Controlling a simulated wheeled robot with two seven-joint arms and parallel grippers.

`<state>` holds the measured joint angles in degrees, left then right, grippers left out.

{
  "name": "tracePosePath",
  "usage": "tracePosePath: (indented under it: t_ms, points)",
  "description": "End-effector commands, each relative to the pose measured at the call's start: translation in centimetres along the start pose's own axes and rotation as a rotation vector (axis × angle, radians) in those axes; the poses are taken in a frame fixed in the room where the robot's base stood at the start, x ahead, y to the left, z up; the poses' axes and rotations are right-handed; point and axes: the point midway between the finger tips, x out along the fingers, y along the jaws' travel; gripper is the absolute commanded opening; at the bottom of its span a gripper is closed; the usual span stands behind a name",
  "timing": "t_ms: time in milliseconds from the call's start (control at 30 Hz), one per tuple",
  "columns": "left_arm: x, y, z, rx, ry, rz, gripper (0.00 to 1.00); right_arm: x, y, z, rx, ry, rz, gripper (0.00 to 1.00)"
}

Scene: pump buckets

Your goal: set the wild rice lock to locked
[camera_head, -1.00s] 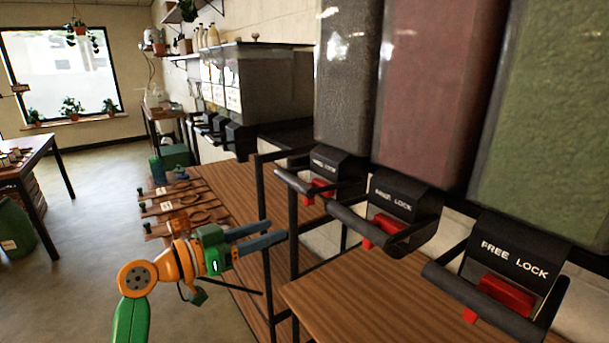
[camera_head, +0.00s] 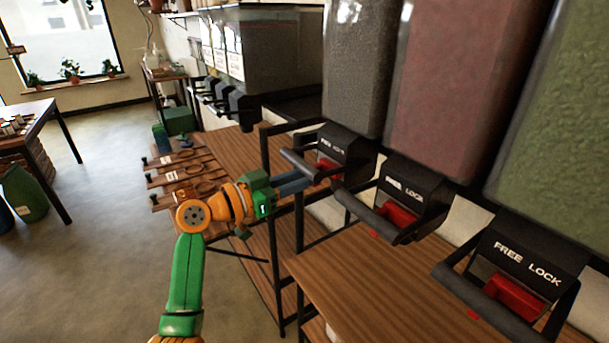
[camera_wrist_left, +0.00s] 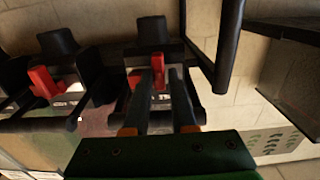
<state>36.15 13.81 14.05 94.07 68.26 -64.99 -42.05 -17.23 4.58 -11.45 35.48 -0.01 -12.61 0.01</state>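The leftmost dispenser bin (camera_head: 352,70) holds dark grains that look like wild rice; no name on it is readable. Below it is a black outlet with a FREE LOCK label and a red lock lever (camera_head: 326,168), partly hidden by the handle bar. Which side the lever is set to I cannot tell. My left gripper (camera_head: 306,181) is at the front of this outlet. In the left wrist view its two fingers (camera_wrist_left: 164,84) are apart, pointing at the outlet, with the red lever (camera_wrist_left: 159,77) seen between and beside them. Contact is unclear. My right gripper is not in view.
To the right, a red-grain outlet (camera_head: 411,192) and a green-grain outlet (camera_head: 527,255) have similar red levers and protruding handle bars. A wooden shelf (camera_head: 400,290) lies below. Black frame posts (camera_head: 298,235) stand close to my left arm.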

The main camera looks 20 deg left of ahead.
Motion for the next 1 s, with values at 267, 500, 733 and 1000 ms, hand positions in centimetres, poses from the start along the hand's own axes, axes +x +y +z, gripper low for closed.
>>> tracePosePath:
  t_ms: [267,500,733,1000]
  points:
    - [-0.02,-0.01,-0.02,0.0,0.0,0.0,0.0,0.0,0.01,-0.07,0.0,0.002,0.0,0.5]
    - [-0.03,-0.01,-0.04,0.0,0.001,-0.001,0.0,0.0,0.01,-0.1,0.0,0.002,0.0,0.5]
    - [-0.03,-0.02,-0.06,0.0,0.001,-0.001,0.0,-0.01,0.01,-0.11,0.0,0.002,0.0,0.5]
    - [-0.03,-0.02,-0.08,0.0,0.002,-0.001,0.0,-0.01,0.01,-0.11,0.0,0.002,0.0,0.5]
